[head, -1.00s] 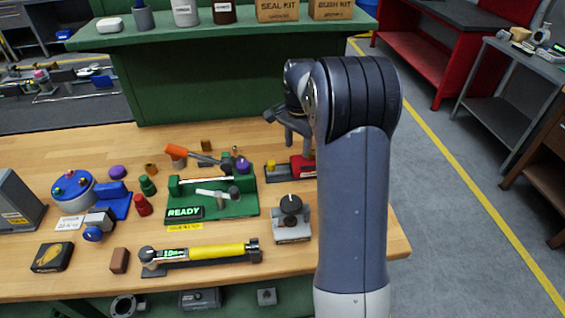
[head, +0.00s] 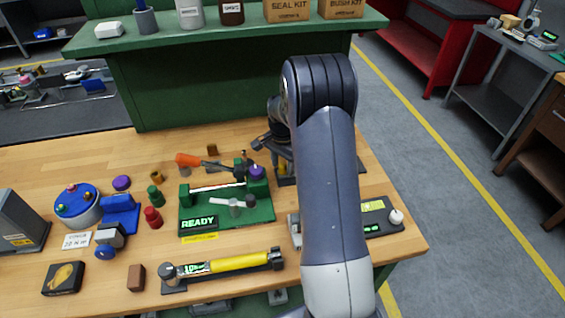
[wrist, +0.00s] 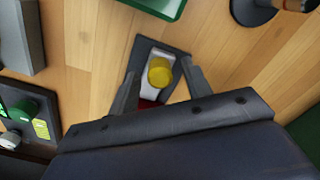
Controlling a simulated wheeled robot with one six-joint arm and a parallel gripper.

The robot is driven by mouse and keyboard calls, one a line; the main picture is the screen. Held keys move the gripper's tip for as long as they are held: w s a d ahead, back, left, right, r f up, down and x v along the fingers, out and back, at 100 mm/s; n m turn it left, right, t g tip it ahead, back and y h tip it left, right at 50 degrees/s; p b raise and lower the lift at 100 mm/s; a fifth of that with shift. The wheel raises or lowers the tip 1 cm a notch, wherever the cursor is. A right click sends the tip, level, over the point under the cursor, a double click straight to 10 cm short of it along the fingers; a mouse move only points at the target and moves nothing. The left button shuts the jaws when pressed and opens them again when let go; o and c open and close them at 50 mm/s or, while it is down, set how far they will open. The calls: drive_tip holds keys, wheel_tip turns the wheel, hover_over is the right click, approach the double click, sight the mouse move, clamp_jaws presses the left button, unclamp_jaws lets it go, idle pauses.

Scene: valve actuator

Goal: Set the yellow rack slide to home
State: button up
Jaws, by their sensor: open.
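A yellow round knob (wrist: 160,72) stands on a pale slide piece (wrist: 150,92) in the wrist view, on a dark base plate (wrist: 140,50). Some red shows below the knob, near my gripper's body. My gripper (wrist: 160,67) is open, with one finger on each side of the knob. Whether the fingers touch it, and how high they are above the base, I cannot tell. In the head view the yellow knob (head: 282,167) shows small beside my gripper (head: 264,142), and my arm hides most of the slide. No home mark is readable.
A green fixture (head: 262,212) reading READY stands left of my arm. A yellow-handled tool (head: 238,262) lies in front. A black unit with a white knob (head: 396,216) sits right of my arm. A green shelf (head: 230,35) is behind the bench.

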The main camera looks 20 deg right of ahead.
clamp_jaws()
idle(0.5)
